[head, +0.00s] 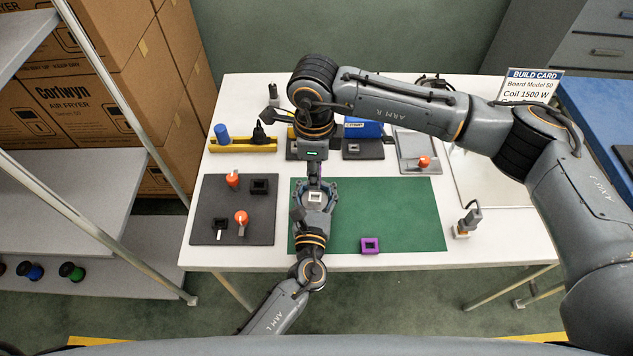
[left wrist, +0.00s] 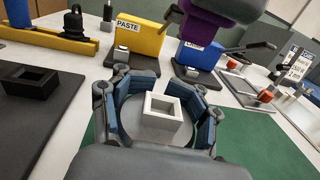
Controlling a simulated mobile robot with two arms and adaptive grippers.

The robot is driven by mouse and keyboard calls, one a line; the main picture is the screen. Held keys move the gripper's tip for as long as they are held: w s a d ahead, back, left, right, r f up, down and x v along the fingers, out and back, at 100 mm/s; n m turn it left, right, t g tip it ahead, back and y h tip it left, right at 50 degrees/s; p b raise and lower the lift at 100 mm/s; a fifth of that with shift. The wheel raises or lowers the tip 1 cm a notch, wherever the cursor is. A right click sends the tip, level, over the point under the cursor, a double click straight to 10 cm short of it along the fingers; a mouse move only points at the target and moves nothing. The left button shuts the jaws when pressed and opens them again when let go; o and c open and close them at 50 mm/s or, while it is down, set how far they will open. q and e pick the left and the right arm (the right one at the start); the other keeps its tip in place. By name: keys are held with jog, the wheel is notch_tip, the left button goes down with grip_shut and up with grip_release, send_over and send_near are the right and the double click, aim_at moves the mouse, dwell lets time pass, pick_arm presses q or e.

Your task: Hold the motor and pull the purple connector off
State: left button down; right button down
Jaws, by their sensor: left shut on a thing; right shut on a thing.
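The motor (left wrist: 140,126) is a round grey body with a square white socket (left wrist: 162,108) on top. It sits in my left gripper (head: 315,198), whose blue-padded fingers (left wrist: 160,120) close around it, over the left part of the green mat. My right gripper (head: 314,172) points down just behind it in the head view, mostly hidden by its own arm. The purple connector (left wrist: 207,32) hangs at the top of the left wrist view, apart from the white socket. It appears held in the right gripper; only a sliver shows in the head view.
A purple square ring (head: 370,245) lies on the front edge of the green mat (head: 410,205). A dark mat (head: 205,220) with orange-topped pieces lies left. The right half of the green mat is clear.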

pick_arm(q)
jog(key=shift+f, duration=0.1)
jog(key=shift+c, duration=1.4)
grip_release()
jog(key=s, duration=0.8)
jog(key=s+a, duration=0.1)
jog(key=s, duration=0.3)
jog(key=shift+a, duration=0.1)
